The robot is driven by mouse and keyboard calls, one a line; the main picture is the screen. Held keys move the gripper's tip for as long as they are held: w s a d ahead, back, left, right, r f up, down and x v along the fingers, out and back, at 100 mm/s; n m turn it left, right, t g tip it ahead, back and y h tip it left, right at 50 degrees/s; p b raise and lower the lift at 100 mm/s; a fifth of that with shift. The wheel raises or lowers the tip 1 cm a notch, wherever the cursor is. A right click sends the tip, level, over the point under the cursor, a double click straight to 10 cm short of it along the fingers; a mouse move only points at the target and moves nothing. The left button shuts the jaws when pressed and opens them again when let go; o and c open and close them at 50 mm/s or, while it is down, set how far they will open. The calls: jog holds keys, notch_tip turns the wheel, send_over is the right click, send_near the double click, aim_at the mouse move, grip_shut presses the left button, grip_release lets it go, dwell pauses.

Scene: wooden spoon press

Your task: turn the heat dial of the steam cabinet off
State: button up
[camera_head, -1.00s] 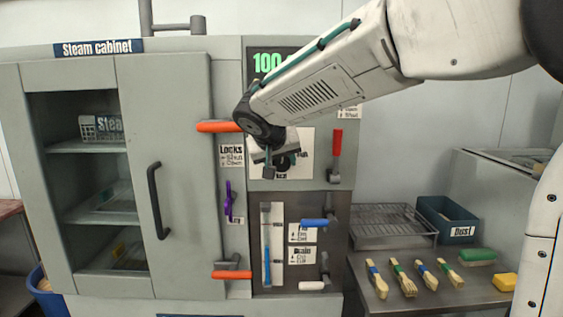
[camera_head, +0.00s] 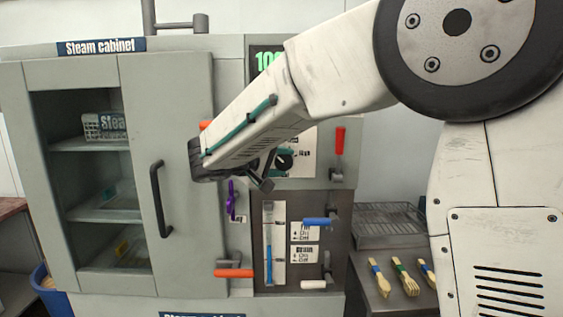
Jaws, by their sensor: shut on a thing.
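The steam cabinet (camera_head: 225,95) stands ahead, with its glass-fronted door at the left and a control panel at the right. The heat dial (camera_head: 285,160) is a dark round knob on a white label on the panel, partly behind my gripper. The label's words are mostly hidden. My gripper (camera_head: 271,173) is at the dial and shut on it, with the forearm reaching across from the upper right. Which way the dial points is not clear. The green display (camera_head: 267,60) above is partly covered by my arm and shows digits beginning with 10.
A red lever (camera_head: 339,142) stands right of the dial. A purple latch (camera_head: 231,200), an orange-red handle (camera_head: 234,273), a blue lever (camera_head: 318,222) and a white lever (camera_head: 314,284) sit below.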

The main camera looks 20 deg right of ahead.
jog(key=n+h, duration=0.1)
jog(key=n+t+h, duration=0.1)
jog(key=n+h, duration=0.2)
jog(key=shift+f, duration=0.25)
jog(key=shift+t, duration=0.4)
jog(key=o, duration=1)
jog(key=v, duration=0.8)
